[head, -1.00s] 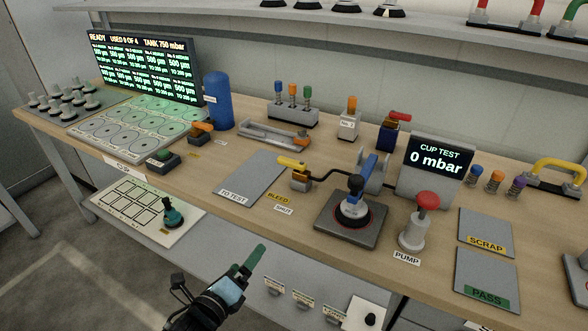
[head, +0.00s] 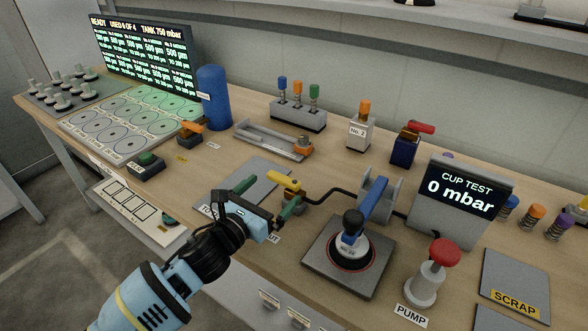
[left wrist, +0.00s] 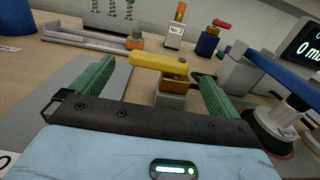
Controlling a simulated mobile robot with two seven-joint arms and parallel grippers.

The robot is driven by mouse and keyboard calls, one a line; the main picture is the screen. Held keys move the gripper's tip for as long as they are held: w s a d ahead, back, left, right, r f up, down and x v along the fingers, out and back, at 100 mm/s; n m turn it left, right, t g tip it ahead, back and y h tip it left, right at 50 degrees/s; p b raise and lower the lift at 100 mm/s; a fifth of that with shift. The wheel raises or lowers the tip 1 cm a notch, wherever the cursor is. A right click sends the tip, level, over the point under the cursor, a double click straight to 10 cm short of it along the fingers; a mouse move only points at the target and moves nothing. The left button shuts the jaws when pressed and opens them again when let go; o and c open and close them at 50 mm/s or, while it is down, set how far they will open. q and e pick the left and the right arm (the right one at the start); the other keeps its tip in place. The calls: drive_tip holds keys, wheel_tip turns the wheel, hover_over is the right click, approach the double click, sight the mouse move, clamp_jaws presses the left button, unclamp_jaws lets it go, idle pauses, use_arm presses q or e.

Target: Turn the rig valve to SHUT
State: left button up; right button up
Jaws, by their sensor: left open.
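The rig valve has a yellow lever (head: 284,181) on a brass-coloured body, with a black hose running right to the cup test stand. In the left wrist view the lever (left wrist: 160,62) lies crosswise, its free end to the left. My left gripper (head: 266,198) is open, its green fingers at either side of the valve. In the left wrist view the valve body (left wrist: 173,83) shows beyond the space between the fingertips (left wrist: 157,80); I cannot tell if they touch it. The SHUT label (head: 272,239) is mostly hidden by my gripper, and the BLEED label is hidden. My right gripper is not in view.
The grey TO TEST pad (head: 262,172) lies beneath and left of my gripper. The cup stand with blue lever (head: 375,200), the red-knobbed pump (head: 430,275) and the CUP TEST display (head: 460,195) stand right. A grey tray (head: 272,140) lies behind.

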sight(281, 182)
use_arm(q)
drive_tip(key=shift+b+x, duration=0.4)
drive_tip(key=shift+x, duration=3.35)
drive_tip(key=c, duration=1.3)
